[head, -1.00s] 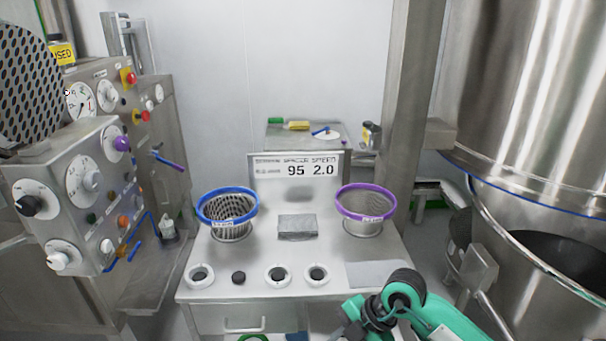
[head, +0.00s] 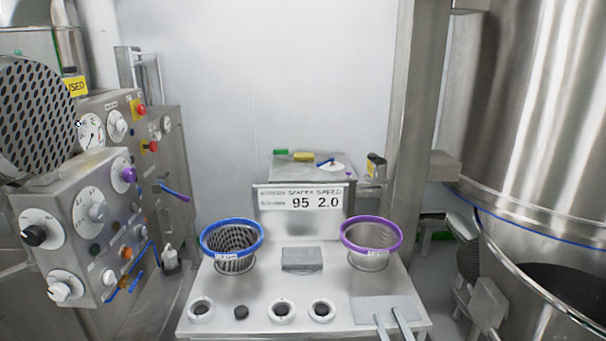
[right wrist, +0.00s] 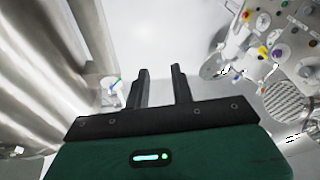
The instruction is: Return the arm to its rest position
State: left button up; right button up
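My right gripper (head: 388,318) shows at the bottom edge of the head view as two grey fingers with a gap between them. They overlap the flat grey plate (head: 372,306) at the front right of the steel bench in the picture; I cannot tell whether they touch it. In the right wrist view my right gripper (right wrist: 159,70) has its two dark fingers apart, with nothing between them. The rest of my right arm is out of the head view. My left gripper is in neither view.
The bench (head: 300,337) holds a blue-rimmed basket (head: 232,240), a purple-rimmed basket (head: 371,236), a grey block (head: 302,259) and a sign (head: 302,198). A control panel (head: 90,215) stands left. A steel post (head: 415,110) and large vessel (head: 535,130) stand right.

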jog(key=s+d+f+m+g+h, duration=0.2)
jog(key=s+d+f+g+h, duration=0.15)
jog(key=f, duration=0.35)
jog(key=s+d+f+m+g+h, duration=0.25)
jog(key=s+d+f+g, duration=0.2)
jog(key=f, duration=0.35)
jog(key=s+f+n+g+y, duration=0.1)
jog(key=s+f+g, duration=0.3)
jog(key=s, duration=0.4)
jog(key=s+f+n+g+y, duration=0.1)
jog(key=s+f+g, duration=0.4)
jog(key=s, duration=0.2)
notch_tip(320, 180, down, 30)
jog(key=s+a+f+g, duration=0.1)
jog(key=s+d+f+g, duration=0.1)
jog(key=s+d+f, duration=0.2)
jog(key=s+f, duration=1.6)
jog(key=shift+d+g, duration=0.2)
jog(key=shift+g, duration=0.1)
